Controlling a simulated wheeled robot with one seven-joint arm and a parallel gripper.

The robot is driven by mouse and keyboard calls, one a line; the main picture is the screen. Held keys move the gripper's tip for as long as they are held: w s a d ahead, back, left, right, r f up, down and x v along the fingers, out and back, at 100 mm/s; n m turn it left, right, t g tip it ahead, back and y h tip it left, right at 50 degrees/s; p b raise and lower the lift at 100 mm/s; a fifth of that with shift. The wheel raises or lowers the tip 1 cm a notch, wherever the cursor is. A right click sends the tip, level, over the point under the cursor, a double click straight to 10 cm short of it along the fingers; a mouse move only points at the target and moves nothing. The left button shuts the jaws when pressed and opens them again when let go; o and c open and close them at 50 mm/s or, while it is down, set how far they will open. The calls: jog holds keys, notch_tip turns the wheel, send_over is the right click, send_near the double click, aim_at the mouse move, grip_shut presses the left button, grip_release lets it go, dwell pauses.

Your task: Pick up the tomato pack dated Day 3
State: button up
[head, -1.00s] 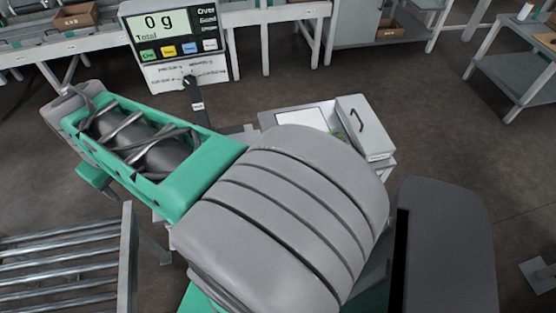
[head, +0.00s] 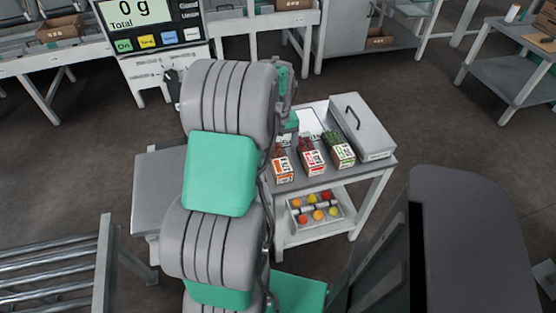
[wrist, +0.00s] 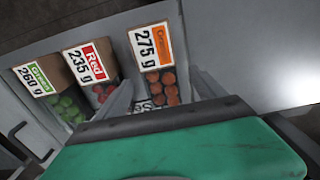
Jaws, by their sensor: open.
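Three tomato packs stand in a row on the small cart's top: one labelled Orange 275 g (head: 282,168), one Red 235 g (head: 312,158) and one Green 260 g (head: 341,152). The wrist view shows the orange pack (wrist: 151,44), the red pack (wrist: 87,62) and the green pack (wrist: 38,79) from above, turned. I cannot read a day date on any of them. My gripper (wrist: 163,92) is open and empty, with the orange pack showing between and beyond its fingers. In the head view the fingers are hidden behind my arm.
A grey box with a handle (head: 362,125) stands at the right end of the cart top (head: 372,167). A tray of loose tomatoes (head: 320,222) is on the lower shelf. A roller conveyor (head: 50,265) is at lower left. A scale display (head: 148,25) reads 0 g.

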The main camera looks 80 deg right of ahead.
aim_at(278, 154)
notch_tip(278, 154, down, 4)
jog(key=shift+r, duration=0.1)
grip_shut()
dwell(0.9)
